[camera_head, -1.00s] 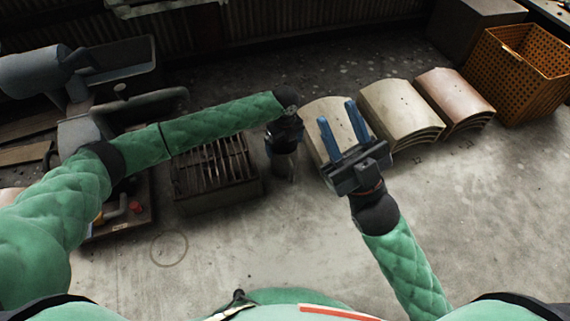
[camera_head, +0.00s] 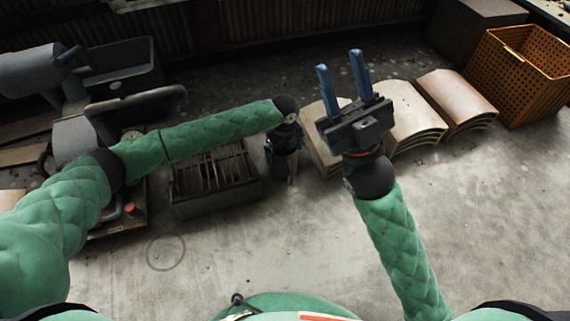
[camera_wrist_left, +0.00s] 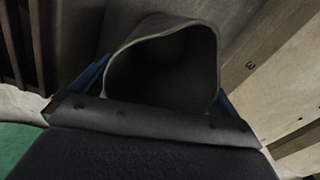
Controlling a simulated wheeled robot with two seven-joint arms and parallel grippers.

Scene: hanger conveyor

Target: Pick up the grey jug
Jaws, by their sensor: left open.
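The grey jug (camera_wrist_left: 160,58) shows in the left wrist view as a dark grey vessel with a wide open mouth. It lies between the blue fingers of my left gripper (camera_head: 286,165), which are apart on either side of it. I cannot tell whether they touch it. In the head view my left gripper points down beside the rack, and its fingertips and most of the jug are hidden under the wrist. My right gripper (camera_head: 342,72) is open and empty, raised in front of the curved panels.
A slatted rack (camera_head: 215,178) stands just left of my left gripper. Curved stacked panels (camera_head: 405,115) lie to the right, with an orange perforated crate (camera_head: 518,72) beyond. Grey machinery and a tray (camera_head: 120,68) are at the far left. The front floor is mostly clear.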

